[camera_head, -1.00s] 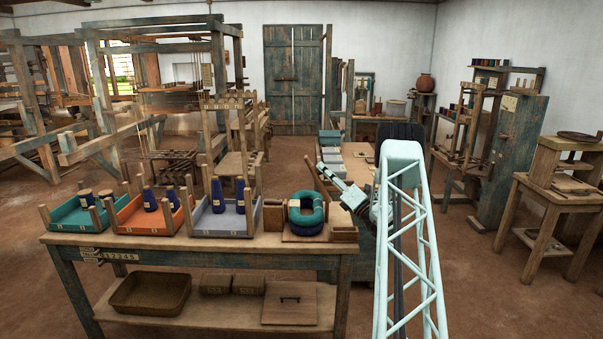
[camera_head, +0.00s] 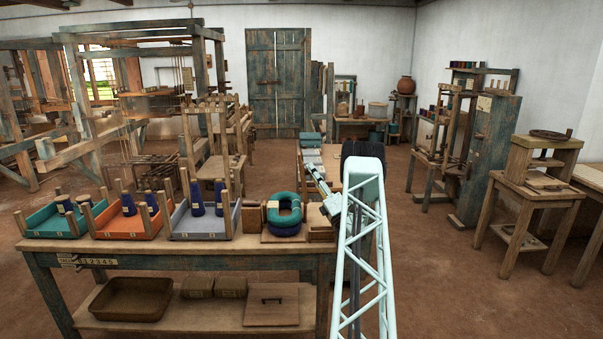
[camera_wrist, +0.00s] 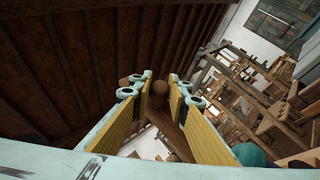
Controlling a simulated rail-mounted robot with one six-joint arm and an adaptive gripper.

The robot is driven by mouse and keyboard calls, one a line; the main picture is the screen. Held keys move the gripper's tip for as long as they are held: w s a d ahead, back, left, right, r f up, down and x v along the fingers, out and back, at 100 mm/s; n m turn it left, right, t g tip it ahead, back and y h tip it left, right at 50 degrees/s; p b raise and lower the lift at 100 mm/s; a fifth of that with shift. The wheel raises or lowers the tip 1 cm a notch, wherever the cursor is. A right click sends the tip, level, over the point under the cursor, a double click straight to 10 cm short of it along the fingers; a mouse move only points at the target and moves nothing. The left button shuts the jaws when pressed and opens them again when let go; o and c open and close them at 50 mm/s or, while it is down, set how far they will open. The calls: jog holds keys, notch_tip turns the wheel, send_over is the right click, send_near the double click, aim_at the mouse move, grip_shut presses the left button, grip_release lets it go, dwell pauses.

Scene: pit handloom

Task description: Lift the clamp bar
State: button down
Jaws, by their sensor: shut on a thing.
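My gripper (camera_wrist: 160,98) has two fingers with yellow pads, and they are closed on a brown wooden piece, which I take to be the clamp bar (camera_wrist: 168,132). A rounded wooden knob (camera_wrist: 160,89) shows between the fingertips; I cannot tell whether it is part of the same piece. In the head view my gripper (camera_head: 309,166) is small, beyond the right end of the front bench, and the held piece cannot be made out there. How far the piece extends is hidden by the fingers.
The front bench (camera_head: 140,260) carries teal, orange and grey trays with blue cones, and a teal ring (camera_head: 283,207). A wooden loom (camera_head: 150,70) stands at the back left. A stand (camera_head: 530,190) is at the right. Floor (camera_head: 430,270) right of my arm is clear.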

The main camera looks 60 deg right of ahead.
dwell(0.4)
jog(key=c, duration=2.5)
grip_release()
jog(key=shift+o, duration=0.2)
jog(key=shift+r, duration=4.95)
